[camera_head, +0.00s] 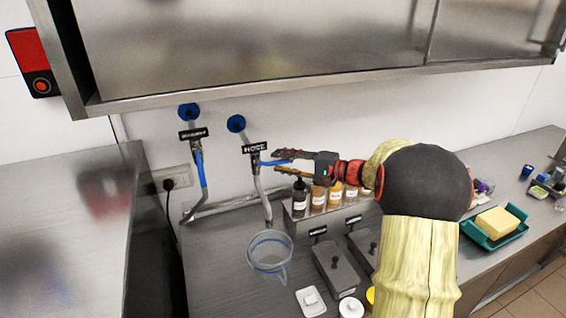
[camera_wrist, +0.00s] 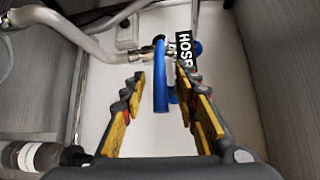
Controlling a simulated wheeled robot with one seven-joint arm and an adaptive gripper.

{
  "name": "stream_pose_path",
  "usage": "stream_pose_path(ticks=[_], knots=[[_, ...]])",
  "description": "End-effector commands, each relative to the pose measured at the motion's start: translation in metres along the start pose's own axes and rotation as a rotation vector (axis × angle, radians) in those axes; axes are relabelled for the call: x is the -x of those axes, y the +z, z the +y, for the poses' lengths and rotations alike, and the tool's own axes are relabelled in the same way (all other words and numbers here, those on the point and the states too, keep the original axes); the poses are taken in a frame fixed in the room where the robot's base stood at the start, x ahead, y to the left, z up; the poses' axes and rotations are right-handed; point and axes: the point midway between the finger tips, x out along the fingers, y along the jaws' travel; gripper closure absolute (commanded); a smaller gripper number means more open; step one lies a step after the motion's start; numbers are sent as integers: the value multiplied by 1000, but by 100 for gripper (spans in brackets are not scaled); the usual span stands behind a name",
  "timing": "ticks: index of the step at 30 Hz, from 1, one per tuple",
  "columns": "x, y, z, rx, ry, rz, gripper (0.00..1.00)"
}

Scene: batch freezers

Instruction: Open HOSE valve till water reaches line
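The HOSE valve is a metal tap on the back wall with a black HOSE label (camera_head: 255,148). Its blue handle (camera_head: 277,162) sticks out to the right, across the pipe. In the wrist view, the blue handle (camera_wrist: 161,85) lies between the two fingers of my gripper (camera_wrist: 160,100), with gaps on both sides. My gripper (camera_head: 285,156) is open at the handle. A clear jug (camera_head: 270,252) with blue lines around it stands on the counter under the hose outlet (camera_head: 268,222). I cannot make out a water level or a stream.
A second tap with a blue handle (camera_head: 201,170) hangs to the left. Several bottles (camera_head: 318,197) stand in a metal rack below my arm. Lidded metal bins (camera_head: 336,268) and a yellow block on a green tray (camera_head: 497,222) are to the right. A steel cabinet (camera_head: 260,45) overhangs the counter.

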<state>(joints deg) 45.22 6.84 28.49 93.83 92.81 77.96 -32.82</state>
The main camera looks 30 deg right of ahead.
Motion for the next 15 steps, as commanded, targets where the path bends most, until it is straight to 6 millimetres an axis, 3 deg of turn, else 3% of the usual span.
stream_pose_path(ticks=[2, 15], knots=[[0, 0, 0, 0, 0, 0, 70], [0, 0, 0, 0, 1, 0, 94]])
